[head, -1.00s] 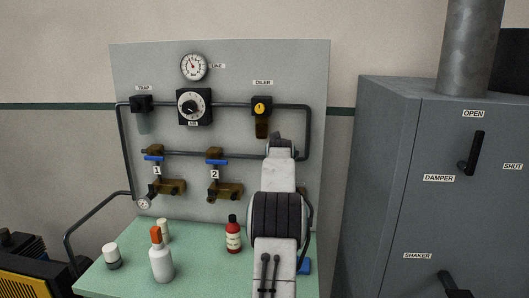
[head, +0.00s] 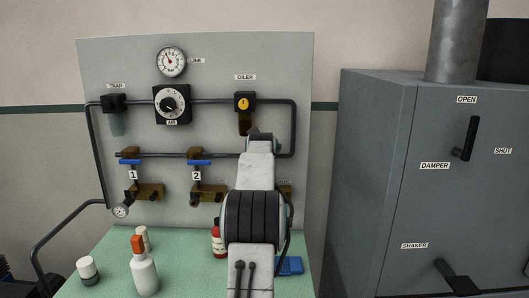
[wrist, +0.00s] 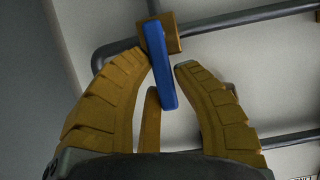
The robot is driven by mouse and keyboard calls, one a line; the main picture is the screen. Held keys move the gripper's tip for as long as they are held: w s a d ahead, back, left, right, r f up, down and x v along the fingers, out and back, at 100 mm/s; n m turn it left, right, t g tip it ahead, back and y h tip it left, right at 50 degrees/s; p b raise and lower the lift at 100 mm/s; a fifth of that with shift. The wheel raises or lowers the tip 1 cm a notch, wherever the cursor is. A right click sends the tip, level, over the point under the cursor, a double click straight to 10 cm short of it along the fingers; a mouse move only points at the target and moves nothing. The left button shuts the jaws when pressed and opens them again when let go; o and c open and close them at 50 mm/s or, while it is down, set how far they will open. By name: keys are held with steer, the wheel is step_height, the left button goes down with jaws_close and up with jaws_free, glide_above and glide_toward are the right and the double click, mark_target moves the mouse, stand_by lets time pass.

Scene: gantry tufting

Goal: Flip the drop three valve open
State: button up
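In the wrist view, a blue valve lever (wrist: 160,65) on a brass-coloured body (wrist: 172,30) lies between the two yellow fingers of my gripper (wrist: 163,64). The fingers are apart, with a visible gap on the right side of the lever; whether the left fingertip touches it is unclear. In the head view my arm hides most of the third drop and its lever; only a bit of brass (head: 286,191) shows to its right. The drop one lever (head: 130,162) and drop two lever (head: 199,162) are blue and lie level.
A grey panel (head: 215,70) carries pipes, a gauge (head: 171,62), an air regulator (head: 171,104) and an oiler (head: 245,103). Bottles, including a white one (head: 143,273), and a blue block (head: 289,265) sit on the green bench (head: 205,279). A grey cabinet (head: 382,180) stands right.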

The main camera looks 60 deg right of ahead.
steer(key=o, duration=0.5)
steer(key=shift+w+f, duration=0.1)
steer(key=shift+c, duration=0.2)
steer(key=v, duration=1.2)
stand_by(0.4)
